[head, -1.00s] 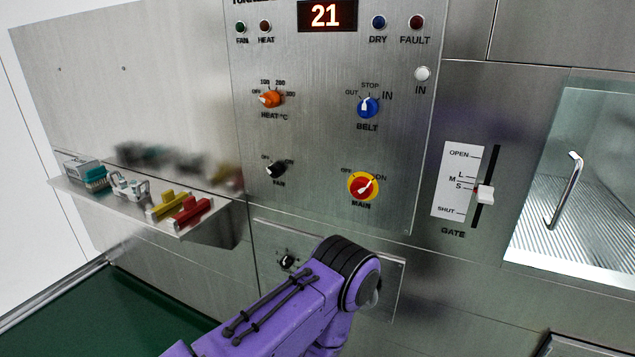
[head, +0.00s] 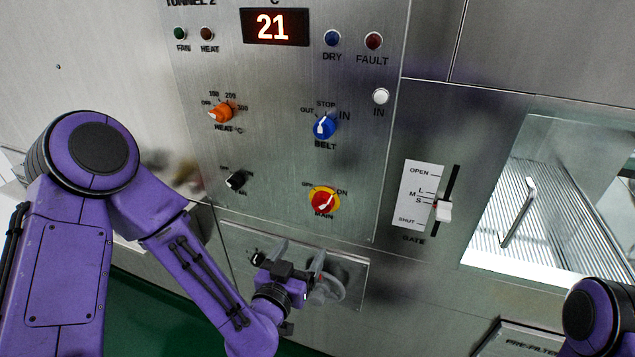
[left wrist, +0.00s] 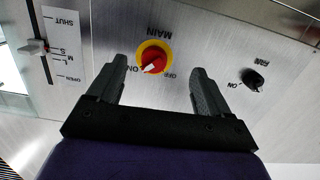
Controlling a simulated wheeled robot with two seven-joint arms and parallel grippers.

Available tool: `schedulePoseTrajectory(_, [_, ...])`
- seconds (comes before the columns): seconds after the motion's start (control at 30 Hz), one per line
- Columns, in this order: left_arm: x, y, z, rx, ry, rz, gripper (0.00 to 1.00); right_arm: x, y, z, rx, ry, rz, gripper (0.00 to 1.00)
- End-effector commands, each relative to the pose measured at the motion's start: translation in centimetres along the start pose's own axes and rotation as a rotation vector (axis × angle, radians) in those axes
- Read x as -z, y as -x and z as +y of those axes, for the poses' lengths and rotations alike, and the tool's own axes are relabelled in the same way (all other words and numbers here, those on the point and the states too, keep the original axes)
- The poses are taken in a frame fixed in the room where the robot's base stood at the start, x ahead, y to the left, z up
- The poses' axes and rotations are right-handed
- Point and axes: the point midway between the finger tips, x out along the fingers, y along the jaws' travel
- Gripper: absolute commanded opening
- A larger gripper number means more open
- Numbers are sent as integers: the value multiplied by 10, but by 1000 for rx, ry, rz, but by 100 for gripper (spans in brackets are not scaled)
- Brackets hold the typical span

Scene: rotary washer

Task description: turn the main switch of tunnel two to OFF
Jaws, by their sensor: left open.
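The main switch of tunnel two (head: 324,201) is a red knob on a yellow round plate, low on the steel panel under the "TUNNEL 2" lettering. Its white pointer is turned toward ON. My left gripper (head: 300,257) is open and empty, below the switch in the head view, with its fingers toward the panel. In the left wrist view the switch (left wrist: 153,60) appears upside down between the two open fingers (left wrist: 159,72), beyond their tips and apart from them. My right gripper is out of view; only part of my right arm shows at the lower right.
The black fan knob (head: 235,180) is left of the switch, and the blue belt knob (head: 324,127) and orange heat knob (head: 222,114) are above. The gate slider (head: 443,211) and a glass door with a handle (head: 518,213) are to the right. A lower plate (head: 350,273) lies behind my gripper.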

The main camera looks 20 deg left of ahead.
Motion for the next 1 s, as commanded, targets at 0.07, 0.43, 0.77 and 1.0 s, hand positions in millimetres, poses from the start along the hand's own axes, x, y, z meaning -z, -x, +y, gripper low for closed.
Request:
schedulePoseTrajectory(0.07, [35, -2, 3, -1, -17, 71, 79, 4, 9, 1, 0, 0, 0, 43])
schedulePoseTrajectory(0.43, [51, -67, 4, 2, -29, 97, 79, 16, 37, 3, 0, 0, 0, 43])
schedulePoseTrajectory(0.77, [50, -107, 5, -1, -29, 96, 79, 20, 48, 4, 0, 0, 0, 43])
schedulePoseTrajectory(1.0, [49, -108, 5, -1, -29, 95, 73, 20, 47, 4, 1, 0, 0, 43])
